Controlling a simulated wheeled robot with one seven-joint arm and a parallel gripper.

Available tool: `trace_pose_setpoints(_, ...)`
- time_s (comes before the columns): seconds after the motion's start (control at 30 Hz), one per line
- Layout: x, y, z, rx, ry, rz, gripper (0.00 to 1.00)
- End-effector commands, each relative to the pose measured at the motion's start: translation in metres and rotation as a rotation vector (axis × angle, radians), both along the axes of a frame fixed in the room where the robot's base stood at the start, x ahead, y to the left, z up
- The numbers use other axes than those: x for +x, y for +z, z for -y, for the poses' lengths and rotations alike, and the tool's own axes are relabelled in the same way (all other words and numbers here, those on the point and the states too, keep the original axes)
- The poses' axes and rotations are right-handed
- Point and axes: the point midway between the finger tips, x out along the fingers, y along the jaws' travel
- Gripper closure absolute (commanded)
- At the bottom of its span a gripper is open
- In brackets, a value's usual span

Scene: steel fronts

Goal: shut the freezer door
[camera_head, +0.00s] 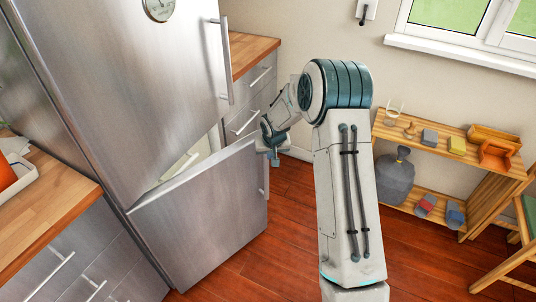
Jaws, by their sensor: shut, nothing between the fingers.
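The freezer door (205,218) is the lower steel door of the tall fridge-freezer. It stands partly open, swung out, with a pale interior (180,165) showing in the gap above its top edge. Its free edge is at the right. My gripper (275,161) is shut and empty at the upper right corner of the freezer door, close to its free edge. I cannot tell whether it touches the door. The upper fridge door (140,80) is shut, with a vertical handle (226,60) at its right side.
Drawers under a wooden counter (250,52) stand behind the open door. A wooden shelf (440,143) with a grey jug (394,178) and small blocks is at the right, near a chair (520,240). Another counter (45,205) is at the left. Red wooden floor (285,235) is clear beside the door.

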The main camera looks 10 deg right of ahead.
Motion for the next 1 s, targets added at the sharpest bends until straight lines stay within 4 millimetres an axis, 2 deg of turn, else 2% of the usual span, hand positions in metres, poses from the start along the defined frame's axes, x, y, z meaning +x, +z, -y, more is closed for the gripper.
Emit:
trace_pose_setpoints(0.7,0.024,-0.062,0.0,0.0,0.001,-0.002,1.0)
trace_pose_setpoints(1.0,0.047,-0.06,0.001,0.0,0.0,-0.001,1.0)
